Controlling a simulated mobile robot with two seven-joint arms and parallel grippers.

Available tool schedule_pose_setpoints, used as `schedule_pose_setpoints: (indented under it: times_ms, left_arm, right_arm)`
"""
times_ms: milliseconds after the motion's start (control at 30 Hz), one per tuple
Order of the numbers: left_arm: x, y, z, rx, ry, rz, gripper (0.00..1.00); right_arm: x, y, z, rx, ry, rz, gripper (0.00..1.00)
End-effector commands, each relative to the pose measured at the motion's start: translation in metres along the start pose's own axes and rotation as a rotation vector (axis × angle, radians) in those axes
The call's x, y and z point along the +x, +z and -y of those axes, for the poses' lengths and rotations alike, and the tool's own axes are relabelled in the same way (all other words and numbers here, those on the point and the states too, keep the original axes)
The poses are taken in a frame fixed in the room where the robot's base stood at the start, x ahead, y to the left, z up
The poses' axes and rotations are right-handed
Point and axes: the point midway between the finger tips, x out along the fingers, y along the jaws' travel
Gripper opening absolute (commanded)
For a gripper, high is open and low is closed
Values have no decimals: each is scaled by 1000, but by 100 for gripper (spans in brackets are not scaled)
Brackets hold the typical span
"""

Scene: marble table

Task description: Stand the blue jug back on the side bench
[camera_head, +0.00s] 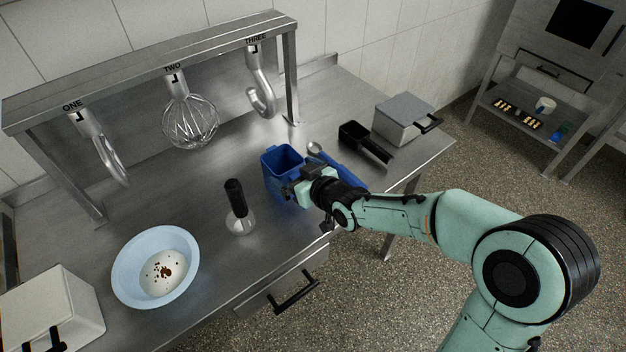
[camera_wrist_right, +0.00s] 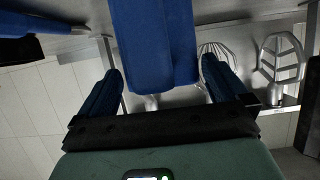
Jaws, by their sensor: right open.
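The blue jug (camera_head: 281,156) stands upright on the steel table, near the middle and below hook THREE; my gripper hides part of its right side. My right gripper (camera_head: 297,188) is at the jug's front right side. In the right wrist view, a blue part of the jug (camera_wrist_right: 155,40) lies ahead, between the two spread fingers of my right gripper (camera_wrist_right: 163,82). The fingers look apart from it, with gaps on both sides. My left gripper is in neither view.
A rack with hooks and a whisk (camera_head: 190,122) stands behind. A black-handled tool (camera_head: 238,205) and a pale blue bowl (camera_head: 124,268) are left of the jug. A blue object, black scoop (camera_head: 356,134) and lidded box (camera_head: 401,127) are right. Another bench (camera_head: 507,85) stands far right.

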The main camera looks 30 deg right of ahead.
Motion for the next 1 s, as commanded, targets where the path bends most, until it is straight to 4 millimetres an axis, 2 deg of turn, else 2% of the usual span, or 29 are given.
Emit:
schedule_pose_setpoints:
  times_ms: [300, 500, 700, 1000]
  left_arm:
    - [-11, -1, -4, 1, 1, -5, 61]
    - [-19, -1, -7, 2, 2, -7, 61]
    - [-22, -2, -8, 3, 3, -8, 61]
    - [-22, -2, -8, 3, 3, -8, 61]
  right_arm:
    - [-74, -3, -1, -3, -1, -7, 100]
    - [-110, -2, -1, -1, -2, -6, 100]
    - [-126, 0, -2, -1, -2, -2, 100]
    - [-128, 0, -2, 0, -1, -1, 100]
